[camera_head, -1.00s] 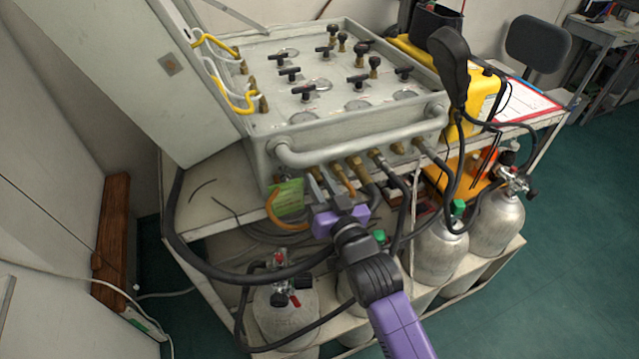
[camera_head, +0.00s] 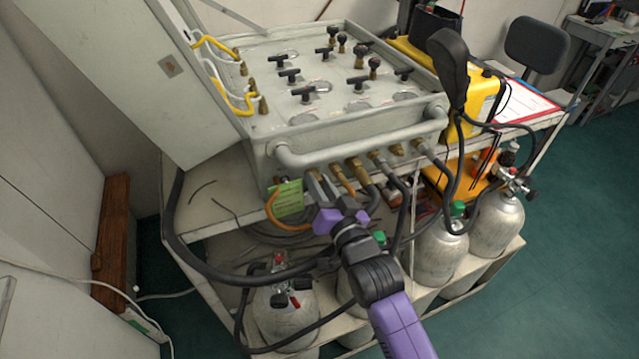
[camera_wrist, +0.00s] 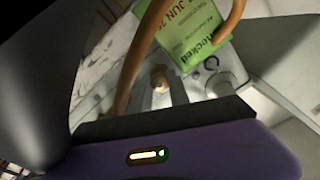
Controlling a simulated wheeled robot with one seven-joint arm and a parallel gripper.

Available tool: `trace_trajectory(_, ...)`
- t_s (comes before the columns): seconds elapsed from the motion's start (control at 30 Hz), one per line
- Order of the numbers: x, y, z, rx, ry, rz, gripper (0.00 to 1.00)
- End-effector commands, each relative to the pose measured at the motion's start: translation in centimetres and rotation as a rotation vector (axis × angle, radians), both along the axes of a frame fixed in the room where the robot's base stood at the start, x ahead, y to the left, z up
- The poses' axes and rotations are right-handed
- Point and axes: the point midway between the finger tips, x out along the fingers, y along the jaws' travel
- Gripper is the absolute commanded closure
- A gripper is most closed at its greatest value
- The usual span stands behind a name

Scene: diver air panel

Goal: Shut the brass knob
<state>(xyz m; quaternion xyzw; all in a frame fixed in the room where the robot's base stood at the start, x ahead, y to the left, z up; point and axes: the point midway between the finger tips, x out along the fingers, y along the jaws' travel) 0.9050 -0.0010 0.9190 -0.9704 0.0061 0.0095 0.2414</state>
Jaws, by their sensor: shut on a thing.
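The brass knob (camera_wrist: 160,80) shows in the wrist view as a small round brass end between my two grey fingers, near the panel's front face. My gripper (camera_head: 322,187) is shut on it, just under the front rail of the grey panel box. In the head view I cannot clearly tell the knob apart from the fingers and the brass fittings around it. The wrist view also shows my gripper (camera_wrist: 165,92), with its purple body across the bottom. How far the knob is turned cannot be seen.
A green tag (camera_head: 288,198) hangs just left of my fingers, and an orange hose (camera_head: 272,212) loops beside it. Brass hose fittings (camera_head: 357,168) line the box front to the right. The front rail (camera_head: 350,145) runs above. Gas cylinders (camera_head: 287,318) stand below.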

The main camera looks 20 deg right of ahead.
Motion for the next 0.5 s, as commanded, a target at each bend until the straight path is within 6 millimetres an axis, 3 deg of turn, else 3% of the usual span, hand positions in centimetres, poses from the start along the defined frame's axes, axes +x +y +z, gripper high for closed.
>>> trace_trajectory(0.1, -0.03, -0.04, -0.03, 0.001, 0.000, -0.001, 1.00)
trace_trajectory(0.13, -0.03, -0.04, -0.03, 0.001, 0.000, -0.001, 0.72)
trace_trajectory(0.17, -0.03, -0.04, -0.03, 0.000, 0.000, -0.001, 0.69)
trace_trajectory(0.5, -0.24, -0.01, -0.07, 0.000, 0.000, -0.001, 0.69)
